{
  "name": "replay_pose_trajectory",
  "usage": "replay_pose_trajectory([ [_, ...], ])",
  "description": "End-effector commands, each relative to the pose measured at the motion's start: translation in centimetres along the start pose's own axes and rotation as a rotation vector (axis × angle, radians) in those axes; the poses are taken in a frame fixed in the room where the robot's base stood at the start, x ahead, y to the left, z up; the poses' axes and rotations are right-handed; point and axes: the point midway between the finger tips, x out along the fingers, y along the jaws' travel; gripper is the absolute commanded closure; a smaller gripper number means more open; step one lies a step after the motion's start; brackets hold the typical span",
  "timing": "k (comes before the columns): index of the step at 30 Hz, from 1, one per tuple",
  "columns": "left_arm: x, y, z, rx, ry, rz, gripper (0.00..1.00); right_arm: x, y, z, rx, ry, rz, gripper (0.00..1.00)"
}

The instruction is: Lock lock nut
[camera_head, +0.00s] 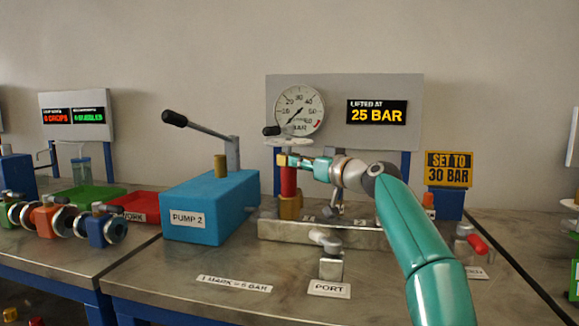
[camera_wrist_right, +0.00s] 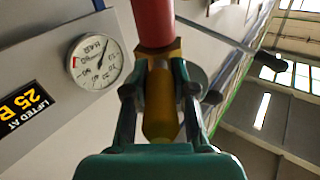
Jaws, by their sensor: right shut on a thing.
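The relief valve has a red body (camera_head: 288,184) standing upright on a brass base (camera_head: 290,208) on the grey manifold block. At its top is the brass lock nut (camera_head: 282,160), mostly covered by my gripper in the head view. In the right wrist view the brass hex nut (camera_wrist_right: 158,52) sits against the red body (camera_wrist_right: 153,22), with a brass stem (camera_wrist_right: 160,112) between the fingers. My right gripper (camera_head: 296,161) reaches in from the right, level with the top of the valve. It is shut on the nut, one finger on each side (camera_wrist_right: 160,90). My left gripper is out of view.
A dial gauge (camera_head: 299,110) and a "25 BAR" display (camera_head: 377,112) are on the panel behind. A "SET TO 30 BAR" sign (camera_head: 449,169) stands at right. The blue pump (camera_head: 210,207) with its black-handled lever is close at left. The front bench (camera_head: 220,305) is mostly clear.

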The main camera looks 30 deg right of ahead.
Motion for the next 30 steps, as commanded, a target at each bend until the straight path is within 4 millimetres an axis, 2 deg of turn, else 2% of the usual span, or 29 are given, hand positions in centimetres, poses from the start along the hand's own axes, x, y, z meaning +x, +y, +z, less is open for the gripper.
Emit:
replay_pose_trajectory([
  [1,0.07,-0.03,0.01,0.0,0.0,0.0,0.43,0.0,0.34,0.48,-0.002,-0.009,0.001,1.0],
  [14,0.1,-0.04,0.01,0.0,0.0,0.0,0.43,-0.32,0.51,0.42,-0.002,-0.01,0.0,1.0],
  [15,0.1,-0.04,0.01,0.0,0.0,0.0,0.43,-0.33,0.52,0.41,-0.002,-0.009,0.0,0.69],
  [18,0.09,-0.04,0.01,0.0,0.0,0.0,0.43,-0.36,0.5,0.31,-0.002,-0.007,0.0,0.52],
  [19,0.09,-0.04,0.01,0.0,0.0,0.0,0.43,-0.37,0.49,0.27,-0.002,-0.006,0.0,0.49],
  [30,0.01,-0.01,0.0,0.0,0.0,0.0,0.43,-0.54,0.44,0.0,-0.002,-0.001,0.0,0.49],
])
